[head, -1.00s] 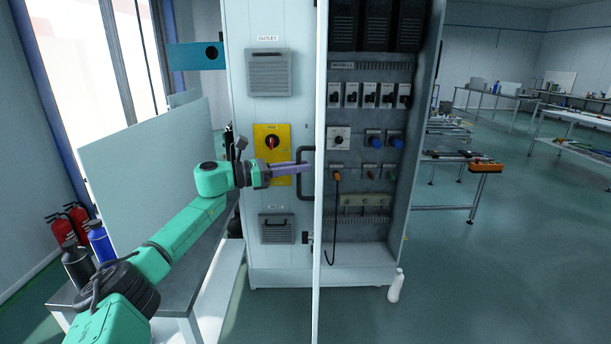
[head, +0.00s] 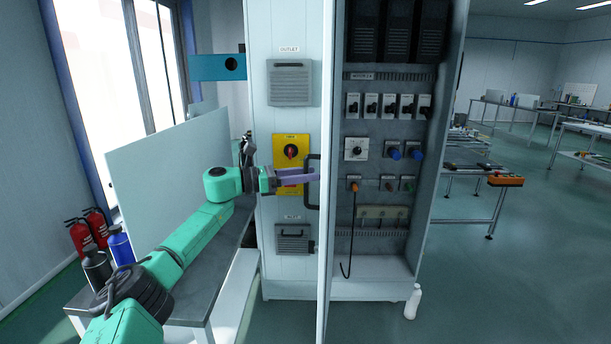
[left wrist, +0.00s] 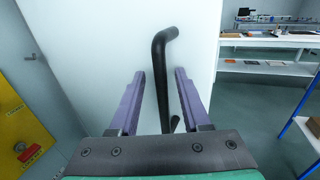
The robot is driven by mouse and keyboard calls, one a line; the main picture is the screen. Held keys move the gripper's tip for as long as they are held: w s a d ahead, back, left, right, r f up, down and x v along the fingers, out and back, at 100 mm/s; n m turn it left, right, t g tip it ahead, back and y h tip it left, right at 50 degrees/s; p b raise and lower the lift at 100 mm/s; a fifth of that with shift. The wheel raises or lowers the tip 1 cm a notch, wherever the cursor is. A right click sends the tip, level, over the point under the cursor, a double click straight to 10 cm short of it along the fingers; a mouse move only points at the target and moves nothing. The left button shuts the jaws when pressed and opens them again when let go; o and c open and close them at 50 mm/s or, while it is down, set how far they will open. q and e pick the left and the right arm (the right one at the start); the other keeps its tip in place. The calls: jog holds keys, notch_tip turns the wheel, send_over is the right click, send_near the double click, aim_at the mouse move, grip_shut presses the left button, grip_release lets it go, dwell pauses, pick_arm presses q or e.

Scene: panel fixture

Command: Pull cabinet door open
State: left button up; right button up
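The white cabinet door (head: 327,230) stands wide open, seen nearly edge-on in the head view, with the cabinet interior (head: 382,225) exposed to its right. The black bar handle (head: 312,196) is on the door's left face; it also shows in the left wrist view (left wrist: 161,70). My left gripper (head: 309,177) is at the handle, its purple fingers apart. In the left wrist view, the left gripper (left wrist: 158,82) has one finger on each side of the bar, with visible gaps. Contact further down is hard to tell. My right gripper is not in view.
A yellow switch plate (head: 291,152) is on the cabinet's left front. A grey bench (head: 195,290) with bottles and an upright pale panel (head: 165,165) stands left. A white bottle (head: 412,302) stands on the floor by the cabinet. Open floor lies at right.

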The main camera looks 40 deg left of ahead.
pick_arm(q)
jog(key=shift+s, duration=0.1)
jog(key=b+v, duration=0.9)
jog(key=v, duration=0.5)
jog(key=shift+s+b, duration=0.15)
jog(key=shift+b, duration=0.25)
jog(key=shift+a, duration=0.15)
